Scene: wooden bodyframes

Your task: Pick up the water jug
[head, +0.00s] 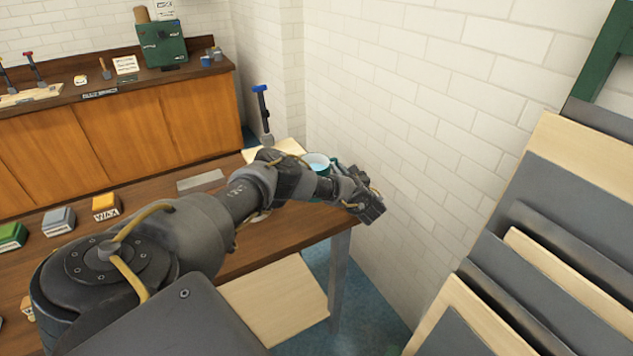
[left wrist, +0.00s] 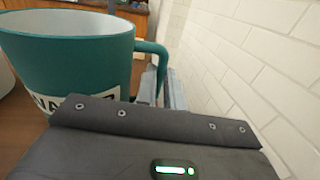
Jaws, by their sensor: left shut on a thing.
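The water jug is a teal cup-like vessel with a pale inside (head: 316,160), standing at the right end of the wooden bench. In the left wrist view the jug (left wrist: 85,60) fills the upper left, with a partly hidden white label and its handle on the right. My left gripper (head: 338,168) reaches over the bench to the jug's right side. In the left wrist view its grey fingers (left wrist: 163,92) are shut on the handle. The jug looks upright; its base is hidden behind my arm, so I cannot tell whether it touches the bench. My right gripper is not in view.
A white brick wall (head: 440,110) runs close along the right. A blue-topped tool (head: 264,112) stands behind the jug. Yellow (head: 106,206), grey (head: 59,220) and green (head: 12,236) blocks sit on the bench's left. Leaning boards (head: 545,220) fill the right foreground.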

